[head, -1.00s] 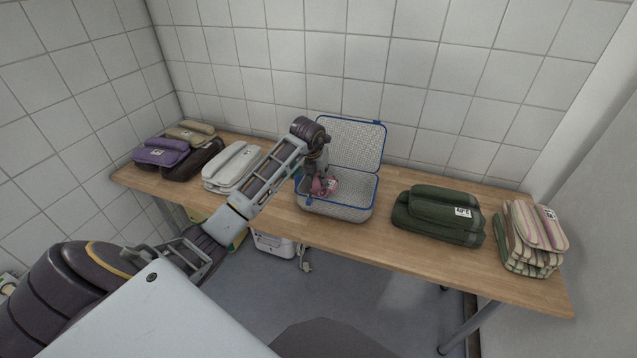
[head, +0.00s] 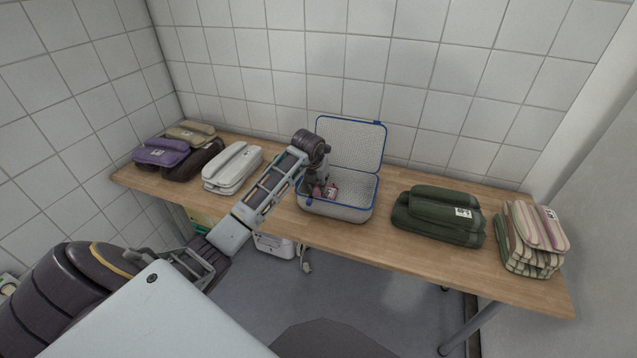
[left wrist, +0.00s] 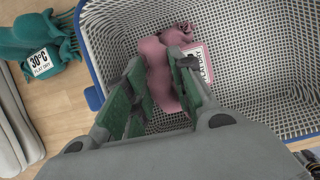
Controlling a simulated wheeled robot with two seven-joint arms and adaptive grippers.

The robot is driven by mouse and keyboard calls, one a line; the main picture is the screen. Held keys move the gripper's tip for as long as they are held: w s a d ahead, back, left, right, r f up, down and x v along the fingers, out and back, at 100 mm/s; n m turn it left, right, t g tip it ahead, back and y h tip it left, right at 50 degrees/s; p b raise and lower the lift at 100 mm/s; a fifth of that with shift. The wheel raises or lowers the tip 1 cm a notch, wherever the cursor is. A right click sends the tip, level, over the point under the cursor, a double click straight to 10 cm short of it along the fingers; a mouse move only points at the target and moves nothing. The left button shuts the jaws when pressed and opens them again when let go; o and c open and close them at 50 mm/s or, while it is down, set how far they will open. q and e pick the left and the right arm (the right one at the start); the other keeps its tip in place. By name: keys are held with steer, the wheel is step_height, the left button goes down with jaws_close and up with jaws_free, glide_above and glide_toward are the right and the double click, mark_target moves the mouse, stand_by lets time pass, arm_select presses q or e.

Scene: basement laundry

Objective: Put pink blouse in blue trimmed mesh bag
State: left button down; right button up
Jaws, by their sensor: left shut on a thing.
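The blue trimmed mesh bag (head: 352,212) stands open on the table with its lid upright against the wall side. The pink blouse (head: 331,190) is inside the bag, low down, toward its left part. In the left wrist view the blouse (left wrist: 160,75) shows as a pink bundle with a white and pink label, over the mesh floor. My left gripper (head: 318,189) reaches down into the bag and is shut on the blouse. In the left wrist view its fingers (left wrist: 163,85) partly hide the blouse. My right gripper is not in view.
Folded white cloth (head: 232,167), purple (head: 161,152), brown and tan bundles lie left of the bag. A green stack (head: 438,214) and a striped stack (head: 531,238) lie right. A teal item (left wrist: 40,48) lies beside the bag. Wooden table (head: 400,252) is bare in front.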

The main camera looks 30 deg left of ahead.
arm_select(q)
steer(key=shift+f, duration=0.15)
steer(key=c, duration=1.2)
jaws_free()
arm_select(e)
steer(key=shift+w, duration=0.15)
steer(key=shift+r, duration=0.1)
arm_select(q)
steer(key=shift+s+r, duration=0.1)
steer(key=shift+r, duration=0.4)
steer(key=v, duration=1.1)
steer(key=shift+p, duration=0.35)
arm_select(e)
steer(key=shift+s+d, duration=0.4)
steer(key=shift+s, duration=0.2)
arm_select(q)
steer(key=shift+s+d+r, duration=0.1)
steer(key=shift+s, duration=0.05)
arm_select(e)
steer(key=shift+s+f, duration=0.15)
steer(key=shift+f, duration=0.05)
